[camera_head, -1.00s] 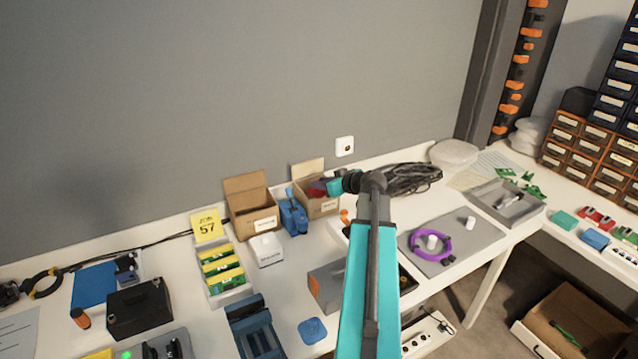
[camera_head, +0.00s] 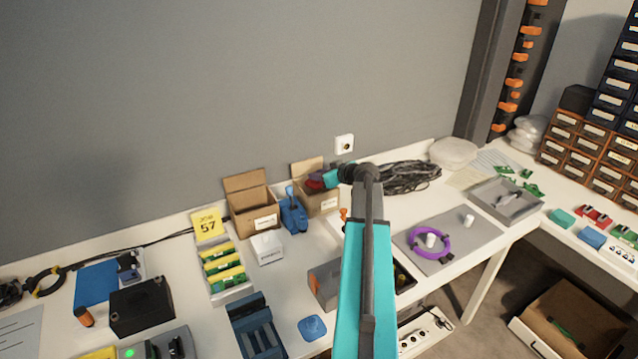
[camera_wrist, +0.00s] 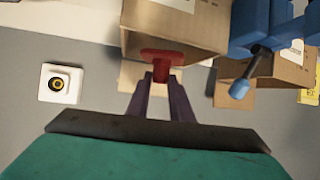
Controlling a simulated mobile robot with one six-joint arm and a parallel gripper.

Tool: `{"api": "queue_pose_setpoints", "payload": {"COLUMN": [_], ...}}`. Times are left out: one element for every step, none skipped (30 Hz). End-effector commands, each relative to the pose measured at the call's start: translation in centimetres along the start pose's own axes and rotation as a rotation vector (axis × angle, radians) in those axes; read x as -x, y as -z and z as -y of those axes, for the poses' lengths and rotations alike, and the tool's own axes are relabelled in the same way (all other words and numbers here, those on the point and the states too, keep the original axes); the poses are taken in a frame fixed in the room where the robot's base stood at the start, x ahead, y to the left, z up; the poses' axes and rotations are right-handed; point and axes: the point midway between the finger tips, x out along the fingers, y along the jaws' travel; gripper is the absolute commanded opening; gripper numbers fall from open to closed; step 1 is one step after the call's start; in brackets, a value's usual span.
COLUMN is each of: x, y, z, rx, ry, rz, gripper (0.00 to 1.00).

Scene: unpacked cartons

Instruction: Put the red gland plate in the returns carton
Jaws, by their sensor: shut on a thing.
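The red gland plate (camera_wrist: 161,60) is pinched between the dark purple fingertips of my gripper (camera_wrist: 161,78) in the wrist view. In the head view my gripper (camera_head: 317,181) is at the mouth of the right-hand open cardboard carton (camera_head: 324,205), with a little dark red showing there. In the wrist view the plate overlaps the edge of this carton (camera_wrist: 185,30); I cannot tell how deep it sits. A second open carton (camera_head: 256,222) stands to the left. Both bear white labels that I cannot read, so I cannot tell which is the returns carton.
A blue clamp-like tool (camera_head: 293,215) stands between the two cartons. A white box (camera_head: 267,248) is in front of them. A black cable coil (camera_head: 410,177) lies to the right, and a wall socket (camera_head: 344,144) is behind. My arm hides part of the bench.

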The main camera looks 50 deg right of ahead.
Motion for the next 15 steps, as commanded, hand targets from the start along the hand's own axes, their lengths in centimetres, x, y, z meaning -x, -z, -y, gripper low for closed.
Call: {"api": "queue_pose_setpoints", "payload": {"x": [-0.1, -0.2, -0.3, -0.4, -0.5, -0.7, -0.8, -0.9, -1.1, -1.2, -1.3, -1.4, -1.4, -1.5, -1.5], "y": [-0.2, -0.3, -0.5, -0.8, -1.0, -1.4, -1.6, -1.8, -2.1, -2.3, -2.5, -2.7, -2.8, -2.9, -2.9], "z": [0.0, 0.0, 0.0, 0.0, 0.0, 0.0, 0.0, 0.0, 0.0, 0.0, 0.0, 0.0, 0.0, 0.0, 0.0], "rx": [-0.001, -0.001, -0.001, -0.001, -0.002, -0.002, -0.001, -0.001, -0.002, -0.002, -0.002, -0.001, 0.0, 0.0, 0.0], "ry": [0.0, 0.0, 0.001, 0.001, 0.001, 0.0, 0.0, 0.0, 0.0, 0.0, 0.0, 0.0, 0.0, 0.0, 0.0], "rz": [0.0, 0.0, 0.001, 0.001, 0.001, 0.002, 0.002, 0.001, 0.0, 0.0, 0.001, 0.001, 0.001, 0.001, 0.0], "gripper": [0.0, 0.0, 0.0, 0.0, 0.0, 0.0, 0.0, 0.0, 0.0, 0.0, 0.0, 0.0, 0.0, 0.0, 0.0]}}
